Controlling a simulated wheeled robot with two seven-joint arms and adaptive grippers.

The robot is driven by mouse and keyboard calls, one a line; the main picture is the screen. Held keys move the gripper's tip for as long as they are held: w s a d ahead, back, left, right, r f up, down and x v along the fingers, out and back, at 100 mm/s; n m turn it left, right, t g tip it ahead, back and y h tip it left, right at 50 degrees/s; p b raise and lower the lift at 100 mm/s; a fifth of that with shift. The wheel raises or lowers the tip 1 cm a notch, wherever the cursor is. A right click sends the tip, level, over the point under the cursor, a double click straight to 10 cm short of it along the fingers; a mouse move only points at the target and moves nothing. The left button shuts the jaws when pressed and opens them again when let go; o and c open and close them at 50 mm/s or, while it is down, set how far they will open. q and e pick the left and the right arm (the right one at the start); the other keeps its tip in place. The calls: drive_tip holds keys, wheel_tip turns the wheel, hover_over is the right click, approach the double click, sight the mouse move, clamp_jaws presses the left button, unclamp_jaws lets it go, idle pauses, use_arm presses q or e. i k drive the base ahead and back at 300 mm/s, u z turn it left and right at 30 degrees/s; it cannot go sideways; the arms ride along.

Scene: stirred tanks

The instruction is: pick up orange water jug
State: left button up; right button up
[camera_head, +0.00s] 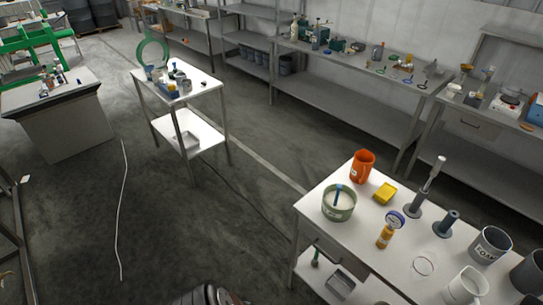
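The orange water jug (362,166) stands upright at the far left corner of the white table on the right. A green-grey pot (339,203) with a blue-handled tool in it stands just in front of it, and a yellow block (385,193) lies to its right. The jug looks unobstructed from above. Neither of my grippers shows in the head view.
The white table (411,265) also carries a yellow bottle (385,236), grey stands (414,203) and cups (490,244). A small white trolley table (203,87) stands further back left. Long metal benches (340,92) line the wall.

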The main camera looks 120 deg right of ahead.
sight(364, 161)
drive_tip(key=z, duration=2.9)
drive_tip(key=i, duration=3.25)
drive_tip(key=z, duration=0.85)
